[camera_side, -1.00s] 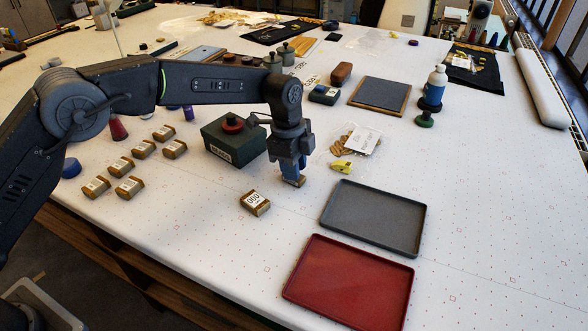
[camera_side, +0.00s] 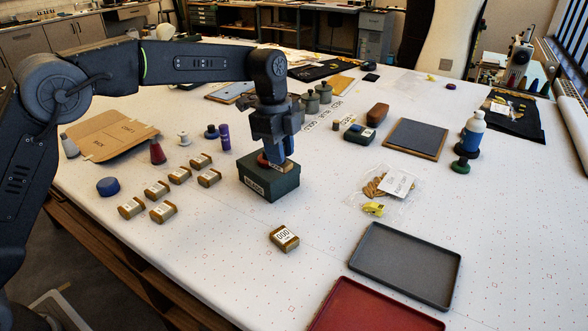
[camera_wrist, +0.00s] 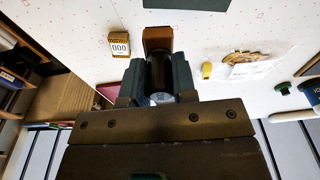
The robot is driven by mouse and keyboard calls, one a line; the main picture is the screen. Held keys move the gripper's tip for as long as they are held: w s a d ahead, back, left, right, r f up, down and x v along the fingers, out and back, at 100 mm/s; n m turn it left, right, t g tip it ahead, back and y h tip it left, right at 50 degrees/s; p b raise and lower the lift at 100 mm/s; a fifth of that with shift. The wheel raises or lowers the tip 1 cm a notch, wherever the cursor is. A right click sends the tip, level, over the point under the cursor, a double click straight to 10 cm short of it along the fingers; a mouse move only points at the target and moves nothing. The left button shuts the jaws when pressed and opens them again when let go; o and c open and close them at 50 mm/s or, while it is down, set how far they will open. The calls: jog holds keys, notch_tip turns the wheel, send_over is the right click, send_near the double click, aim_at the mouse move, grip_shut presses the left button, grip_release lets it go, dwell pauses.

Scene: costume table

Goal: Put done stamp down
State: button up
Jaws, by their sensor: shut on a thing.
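My gripper (camera_side: 277,152) is shut on a stamp with a brown base (camera_side: 284,167) and points downward. In the wrist view my gripper (camera_wrist: 160,78) holds the stamp's dark round handle between its fingers, with the brown base (camera_wrist: 158,38) beyond it. In the side view the stamp overlaps the top of a dark green box (camera_side: 270,187) marked with a label; I cannot tell whether they touch.
A brown block marked 000 (camera_side: 284,238) lies in front of the box. Several similar blocks (camera_side: 163,211) lie to the left. A grey tray (camera_side: 405,265) and a red tray (camera_side: 375,308) are at front right. Bare table lies between the box and the grey tray.

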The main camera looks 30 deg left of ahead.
jog(key=shift+s+a+r, duration=0.1)
jog(key=shift+a+r, duration=0.15)
jog(key=shift+a, duration=0.35)
jog(key=s+a+n, duration=0.2)
jog(key=s+a, duration=1.5)
jog(key=a, duration=0.1)
jog(key=w+d+f, duration=0.1)
jog(key=d+f, duration=0.1)
jog(key=d, duration=0.1)
jog(key=w+d+f, duration=0.1)
jog(key=d+f, duration=0.1)
jog(key=d, duration=0.1)
jog(key=w+d+f, duration=0.2)
jog(key=d, duration=0.2)
jog(key=shift+f, duration=2.4)
jog(key=shift+f, duration=0.15)
jog(key=o, duration=0.9)
